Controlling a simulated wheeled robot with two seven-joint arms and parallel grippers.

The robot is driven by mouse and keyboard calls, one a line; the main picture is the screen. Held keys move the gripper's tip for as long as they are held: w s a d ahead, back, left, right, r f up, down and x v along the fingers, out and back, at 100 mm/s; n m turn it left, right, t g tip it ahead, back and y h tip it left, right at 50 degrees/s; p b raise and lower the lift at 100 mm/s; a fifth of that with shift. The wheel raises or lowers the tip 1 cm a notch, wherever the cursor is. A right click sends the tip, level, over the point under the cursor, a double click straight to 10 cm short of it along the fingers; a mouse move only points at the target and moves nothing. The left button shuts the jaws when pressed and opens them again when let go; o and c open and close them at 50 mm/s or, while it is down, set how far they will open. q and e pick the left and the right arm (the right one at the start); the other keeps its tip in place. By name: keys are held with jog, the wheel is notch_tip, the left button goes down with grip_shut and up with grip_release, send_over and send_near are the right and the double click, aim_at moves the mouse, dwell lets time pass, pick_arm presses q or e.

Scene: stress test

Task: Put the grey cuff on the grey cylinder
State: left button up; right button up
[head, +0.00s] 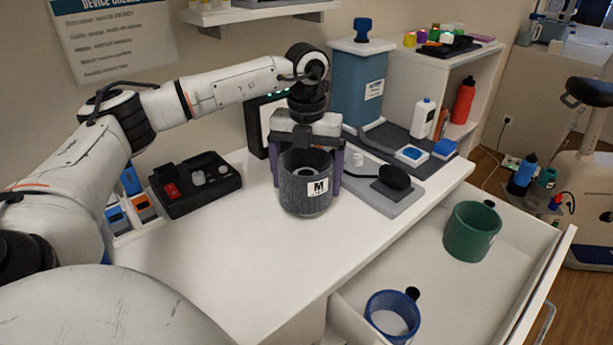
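The grey cuff (304,197) is a dark grey, open-topped ring with a white label marked "M". It is over the white worktop, upright, and I cannot tell whether it touches the surface. My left gripper (307,172) points straight down, with one finger against each side of the cuff, and looks shut on it. A paler round shape shows inside the cuff. I cannot tell whether this is the grey cylinder, and no other grey cylinder stands out. My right gripper is not in view.
A grey plate (398,203) with a black object lies right of the cuff. A black tray (196,184) stands left. A teal bin (357,88) and bottles stand behind. The open drawer (428,290) holds a green cuff (470,235) and a blue cuff (391,322). The front worktop is clear.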

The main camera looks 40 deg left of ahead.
pick_arm(q)
jog(key=shift+f+b, duration=0.75)
jog(key=shift+f, duration=0.7)
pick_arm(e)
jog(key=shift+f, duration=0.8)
pick_arm(q)
jog(key=o, duration=0.9)
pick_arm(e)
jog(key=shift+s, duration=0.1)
pick_arm(q)
notch_tip(320, 180, up, 3)
notch_tip(320, 180, up, 6)
jog(key=shift+r, duration=0.65)
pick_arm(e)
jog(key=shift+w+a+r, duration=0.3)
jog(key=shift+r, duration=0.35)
